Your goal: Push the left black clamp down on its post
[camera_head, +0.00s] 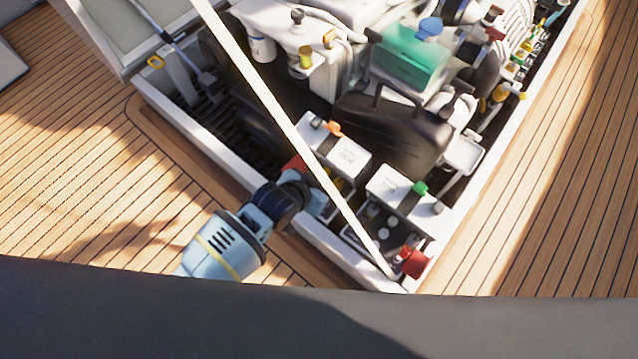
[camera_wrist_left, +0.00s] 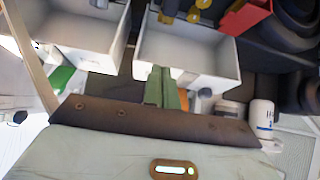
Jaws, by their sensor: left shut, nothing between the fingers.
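Two white battery boxes sit at the front of the hatch, the left one (camera_head: 340,155) with an orange cap (camera_head: 332,128) and the right one (camera_head: 395,186) with a green cap (camera_head: 420,188). I cannot pick out the left black clamp or its post for certain in either view. My left gripper (camera_head: 318,200) is low beside the front of the left box, partly hidden by its own wrist. In the left wrist view its shut, empty fingers (camera_wrist_left: 161,84) point toward open-looking white boxes (camera_wrist_left: 190,42). My right gripper is not in view.
A pale strut (camera_head: 290,130) crosses diagonally in front of the boxes. Red parts (camera_head: 413,262) lie at the front corner and beside the left box. A black case (camera_head: 395,130) stands behind. The white hatch rim (camera_head: 215,150) borders the opening, with free wooden deck (camera_head: 70,190) around.

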